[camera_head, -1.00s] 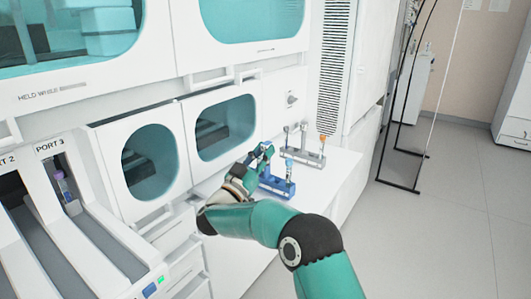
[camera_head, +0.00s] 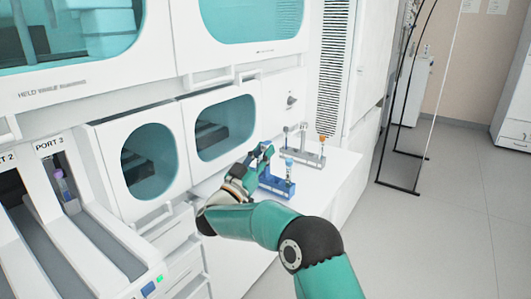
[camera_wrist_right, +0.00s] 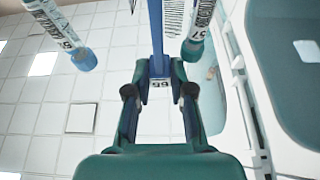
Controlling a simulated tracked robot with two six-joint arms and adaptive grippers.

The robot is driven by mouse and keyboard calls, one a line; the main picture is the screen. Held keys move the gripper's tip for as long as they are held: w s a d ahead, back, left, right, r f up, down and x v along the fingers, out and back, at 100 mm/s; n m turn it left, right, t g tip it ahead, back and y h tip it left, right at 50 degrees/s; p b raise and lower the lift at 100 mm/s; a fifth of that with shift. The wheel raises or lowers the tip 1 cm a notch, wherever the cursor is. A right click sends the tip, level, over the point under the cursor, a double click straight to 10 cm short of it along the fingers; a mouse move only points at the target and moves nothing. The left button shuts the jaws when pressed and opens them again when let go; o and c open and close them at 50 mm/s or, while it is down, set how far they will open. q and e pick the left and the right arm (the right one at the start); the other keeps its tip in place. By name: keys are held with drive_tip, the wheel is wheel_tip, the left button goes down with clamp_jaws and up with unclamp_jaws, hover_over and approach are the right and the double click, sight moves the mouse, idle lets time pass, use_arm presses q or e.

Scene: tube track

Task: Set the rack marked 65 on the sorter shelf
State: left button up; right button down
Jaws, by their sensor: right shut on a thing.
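A blue rack (camera_head: 277,187) with a light-blue-capped tube is at the left part of the white shelf (camera_head: 318,193) in the head view. I cannot tell if it rests on the shelf or hangs just above it. My right gripper (camera_head: 264,155) is shut on this rack's handle. In the right wrist view the gripper (camera_wrist_right: 160,88) closes around the blue upright, with a small inverted label (camera_wrist_right: 160,82) between the fingers, too small to read surely. Blue-capped tubes (camera_wrist_right: 197,35) show on both sides of the upright. My left gripper is out of view.
A grey rack (camera_head: 300,157) with an orange-capped tube stands behind the blue one on the shelf. White cabinets with teal windows (camera_head: 225,128) rise at the left. The Port 3 lane (camera_head: 95,235) holds a purple-capped tube. The shelf's front right is bare.

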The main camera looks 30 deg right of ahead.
wheel_tip(320, 180, down, 2)
drive_tip(key=shift+w+d+f+n+y, duration=0.1)
drive_tip(key=shift+w+n+y, duration=0.05)
drive_tip(key=shift+n+y, duration=0.15)
drive_tip(key=c, duration=0.9)
unclamp_jaws()
drive_tip(key=shift+c, duration=0.2)
drive_tip(key=r+v, duration=0.1)
drive_tip(key=v, duration=0.6)
drive_tip(key=shift+a+r, duration=0.25)
drive_tip(key=shift+r, duration=0.2)
